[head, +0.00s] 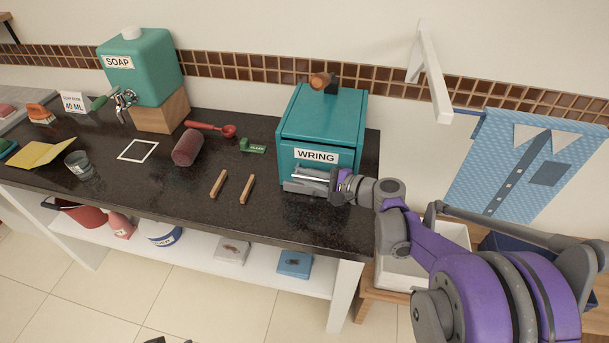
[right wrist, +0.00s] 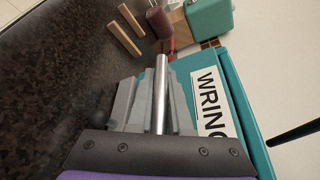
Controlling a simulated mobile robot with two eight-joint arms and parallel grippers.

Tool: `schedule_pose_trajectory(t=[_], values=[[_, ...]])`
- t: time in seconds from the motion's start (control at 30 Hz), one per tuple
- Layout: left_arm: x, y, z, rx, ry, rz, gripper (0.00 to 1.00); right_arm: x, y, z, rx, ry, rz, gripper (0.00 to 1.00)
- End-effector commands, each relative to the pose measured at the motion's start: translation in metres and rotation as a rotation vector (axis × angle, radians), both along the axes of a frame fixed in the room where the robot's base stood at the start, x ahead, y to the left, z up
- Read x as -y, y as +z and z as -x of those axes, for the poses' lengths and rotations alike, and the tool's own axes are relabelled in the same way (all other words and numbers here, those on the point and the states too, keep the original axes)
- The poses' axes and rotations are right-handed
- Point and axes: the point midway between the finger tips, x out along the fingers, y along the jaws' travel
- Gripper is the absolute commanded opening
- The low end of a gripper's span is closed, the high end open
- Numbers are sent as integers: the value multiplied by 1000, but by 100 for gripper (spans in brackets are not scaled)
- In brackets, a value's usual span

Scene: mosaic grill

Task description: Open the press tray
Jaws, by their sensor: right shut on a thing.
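The press is a teal box (head: 340,120) labelled WRING, standing at the right end of the dark counter. In the head view its front face looks closed, with no gap visible around a tray. My right gripper (head: 305,178) is low at the press front, just under the label. In the right wrist view the gripper (right wrist: 150,105) is shut on a shiny metal bar (right wrist: 161,80), which looks like the tray handle. The WRING label (right wrist: 210,103) is beside the fingers there. The tray itself is largely hidden by the gripper. My left gripper is not in view.
Two wooden sticks (head: 246,189) lie on the counter (head: 150,200) left of the gripper. A dark red roller (head: 187,148), a green clip (head: 252,146) and the teal soap dispenser (head: 140,68) are further left. A blue shirt-like cloth (head: 530,160) hangs at right. The counter in front of the press is clear.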

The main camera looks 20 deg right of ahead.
Motion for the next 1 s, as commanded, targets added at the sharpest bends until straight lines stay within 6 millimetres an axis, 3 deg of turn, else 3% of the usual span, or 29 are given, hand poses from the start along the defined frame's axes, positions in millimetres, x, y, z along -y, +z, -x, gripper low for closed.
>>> schedule_pose_trajectory(t=[0.27, 0.7, 1.0], values=[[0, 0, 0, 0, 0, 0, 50, -3, 0, 5, 0, 0, 0, 0], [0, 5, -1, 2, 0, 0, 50, -57, 1, 92, 0, 2, 1, 0], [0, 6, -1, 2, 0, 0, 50, -62, 0, 101, 1, -1, 0, 0]])
